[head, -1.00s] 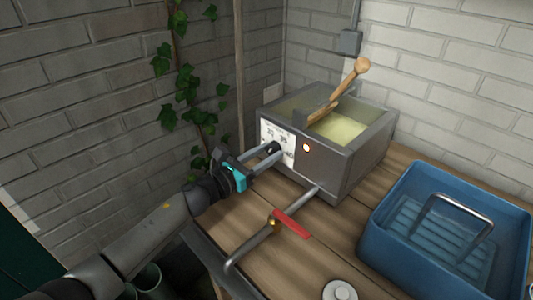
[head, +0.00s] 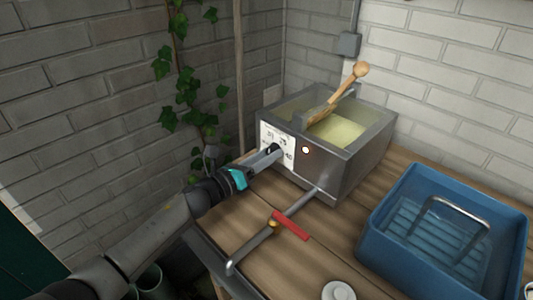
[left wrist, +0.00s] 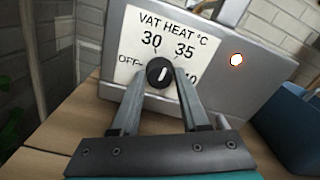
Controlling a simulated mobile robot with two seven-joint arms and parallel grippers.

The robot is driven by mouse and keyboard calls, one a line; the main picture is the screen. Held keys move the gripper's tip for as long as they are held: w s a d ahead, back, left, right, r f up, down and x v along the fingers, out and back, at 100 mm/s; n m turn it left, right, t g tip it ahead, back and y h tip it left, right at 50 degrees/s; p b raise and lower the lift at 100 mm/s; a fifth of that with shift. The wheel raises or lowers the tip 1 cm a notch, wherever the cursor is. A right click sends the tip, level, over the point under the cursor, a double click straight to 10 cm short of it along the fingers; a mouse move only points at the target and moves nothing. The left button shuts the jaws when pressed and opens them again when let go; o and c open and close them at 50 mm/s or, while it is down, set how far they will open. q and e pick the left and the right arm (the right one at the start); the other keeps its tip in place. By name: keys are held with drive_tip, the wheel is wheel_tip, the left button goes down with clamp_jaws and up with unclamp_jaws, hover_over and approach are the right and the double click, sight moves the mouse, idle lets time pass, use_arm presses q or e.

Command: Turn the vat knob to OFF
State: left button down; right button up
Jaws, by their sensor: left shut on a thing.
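The vat (head: 350,165) is a grey metal box with pale yellow content, standing at the back of the wooden bench. Its white dial plate reads VAT HEAT °C (left wrist: 165,30), with OFF at the left, then 30, 35 and a partly hidden 40. The black knob (left wrist: 159,73) has a white mark that points roughly up, between 30 and 35. My left gripper (left wrist: 161,80) is shut on the knob, one finger on each side. In the head view the left gripper (head: 270,152) covers part of the plate. My right gripper is not in view.
An orange-white light (head: 306,150) glows beside the plate. A wooden paddle (head: 345,90) leans in the vat. A pipe with a red lever (head: 291,226) runs below the vat's front. A blue crate (head: 385,262) stands at the right. Brick walls close the back and left.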

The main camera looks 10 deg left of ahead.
use_arm(q)
drive_tip(key=n+p, duration=0.1)
drive_tip(key=n, duration=0.2)
drive_tip(key=shift+r+n, duration=0.1)
drive_tip(key=shift+n, duration=0.3)
drive_tip(key=n+p, duration=0.1)
drive_tip(key=n, duration=0.1)
drive_tip(key=shift+n, duration=0.4)
drive_tip(key=n+p, duration=0.1)
drive_tip(key=n, duration=0.2)
drive_tip(key=shift+r+n, duration=0.1)
drive_tip(key=shift+n, duration=0.2)
drive_tip(key=n+p, duration=0.1)
drive_tip(key=n, duration=0.2)
drive_tip(key=shift+n+p, duration=0.3)
drive_tip(key=shift+p, duration=0.1)
drive_tip(key=n+p, duration=0.1)
drive_tip(key=n, duration=0.4)
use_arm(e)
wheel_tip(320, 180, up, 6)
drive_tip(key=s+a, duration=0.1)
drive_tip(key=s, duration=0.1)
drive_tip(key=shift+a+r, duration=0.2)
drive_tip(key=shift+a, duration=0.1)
use_arm(q)
drive_tip(key=shift+n+p, duration=0.3)
drive_tip(key=shift+n, duration=0.1)
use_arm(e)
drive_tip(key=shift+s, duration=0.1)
